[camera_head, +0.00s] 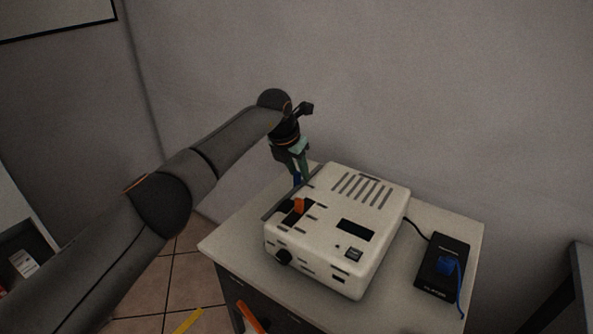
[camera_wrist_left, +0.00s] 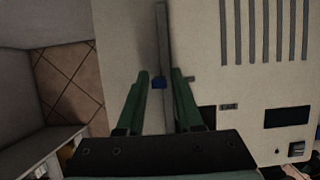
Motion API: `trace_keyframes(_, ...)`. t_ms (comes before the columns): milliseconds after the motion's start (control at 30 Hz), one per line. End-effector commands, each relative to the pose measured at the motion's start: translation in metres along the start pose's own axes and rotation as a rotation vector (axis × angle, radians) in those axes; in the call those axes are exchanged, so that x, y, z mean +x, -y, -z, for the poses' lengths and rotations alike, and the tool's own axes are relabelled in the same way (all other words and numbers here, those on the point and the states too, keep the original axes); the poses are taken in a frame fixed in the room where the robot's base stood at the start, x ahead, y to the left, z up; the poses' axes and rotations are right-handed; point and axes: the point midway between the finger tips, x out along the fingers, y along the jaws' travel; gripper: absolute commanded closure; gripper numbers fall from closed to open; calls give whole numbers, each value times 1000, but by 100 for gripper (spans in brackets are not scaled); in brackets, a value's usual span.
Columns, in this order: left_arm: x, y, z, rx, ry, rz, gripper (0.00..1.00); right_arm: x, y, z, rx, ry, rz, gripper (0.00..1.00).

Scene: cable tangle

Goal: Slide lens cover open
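A white projector-like box (camera_head: 335,215) with vent slots stands on a pale cabinet top (camera_head: 229,240). A thin grey strip (camera_head: 293,192) runs along its left edge and also shows in the left wrist view (camera_wrist_left: 163,35). My left gripper (camera_head: 298,180) points down at the box's left edge. My right gripper is not in view.
An orange piece (camera_head: 298,206) sits in a dark slot on the box's top. A black device (camera_head: 443,268) with a blue cable lies to the right. The wall is behind; tiled floor is left.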

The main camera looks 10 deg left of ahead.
Motion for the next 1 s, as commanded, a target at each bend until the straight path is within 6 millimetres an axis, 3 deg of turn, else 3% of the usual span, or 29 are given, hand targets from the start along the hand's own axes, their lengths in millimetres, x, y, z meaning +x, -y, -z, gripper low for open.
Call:
trace_keyframes(133,0,-1,1,-1,-3,-1,47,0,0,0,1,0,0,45)
trace_keyframes(567,-9,-2,1,-2,-4,-1,46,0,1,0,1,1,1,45)
trace_keyframes(733,-33,-3,0,-1,-1,-3,46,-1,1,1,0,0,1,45)
trace_keyframes(1000,-91,-2,0,-1,-1,-4,46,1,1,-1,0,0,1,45)
